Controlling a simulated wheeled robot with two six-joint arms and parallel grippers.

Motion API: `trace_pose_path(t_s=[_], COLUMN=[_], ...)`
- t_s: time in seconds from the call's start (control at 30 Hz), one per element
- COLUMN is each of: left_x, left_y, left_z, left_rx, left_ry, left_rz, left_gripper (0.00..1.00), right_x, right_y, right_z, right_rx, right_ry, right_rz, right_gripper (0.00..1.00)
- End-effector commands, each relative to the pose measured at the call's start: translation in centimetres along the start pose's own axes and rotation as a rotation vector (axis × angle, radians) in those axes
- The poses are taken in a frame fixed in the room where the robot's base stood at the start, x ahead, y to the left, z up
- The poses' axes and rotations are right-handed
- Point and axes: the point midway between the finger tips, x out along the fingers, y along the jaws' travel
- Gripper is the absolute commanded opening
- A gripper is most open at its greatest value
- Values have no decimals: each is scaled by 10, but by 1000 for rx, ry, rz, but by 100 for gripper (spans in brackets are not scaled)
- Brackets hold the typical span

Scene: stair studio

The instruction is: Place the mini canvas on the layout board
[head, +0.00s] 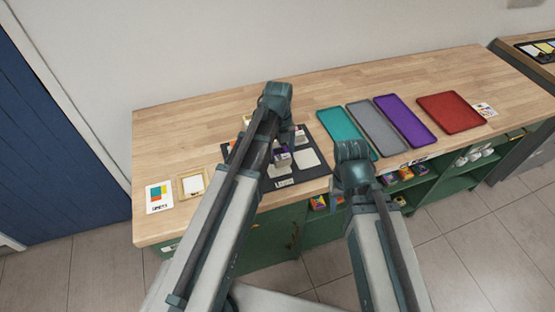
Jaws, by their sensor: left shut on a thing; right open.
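The dark layout board (257,178) lies on the wooden counter, with pale squares and several small items on it, partly covered by my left arm. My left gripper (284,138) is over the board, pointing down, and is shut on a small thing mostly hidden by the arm. A small purple-and-white item (282,159) shows just below it; I cannot tell whether it is held or standing on the board. I cannot clearly identify the mini canvas. A gold-framed white piece (194,185) lies left of the board. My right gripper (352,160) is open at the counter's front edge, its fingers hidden.
Teal (345,132), grey (375,127), purple (405,120) and red (450,112) trays lie to the right. A colour-block card (160,197) lies at the left end. Green shelves (425,188) below hold small goods. The counter's back left is clear.

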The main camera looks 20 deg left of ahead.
Motion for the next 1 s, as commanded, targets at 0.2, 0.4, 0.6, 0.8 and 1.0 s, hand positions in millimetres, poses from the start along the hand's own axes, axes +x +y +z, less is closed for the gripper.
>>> trace_pose_path(t_s=[0.2,0.4,0.6,0.8,1.0], left_x=[0,30,36,35,38], left_y=[8,9,9,9,9], left_z=[9,13,14,14,14], left_rx=[-3,0,0,0,0], left_ry=[0,0,0,0,0], left_rz=[0,0,0,0,0], left_gripper=[6,6,6,6,81], right_x=[2,31,37,36,39], right_y=[0,-3,-4,-4,-4], right_z=[0,-2,-2,-2,-2], right_rx=[0,0,0,0,0], right_ry=[0,0,0,0,0], right_rz=[0,0,0,0,0], right_gripper=[50,50,50,50,50])
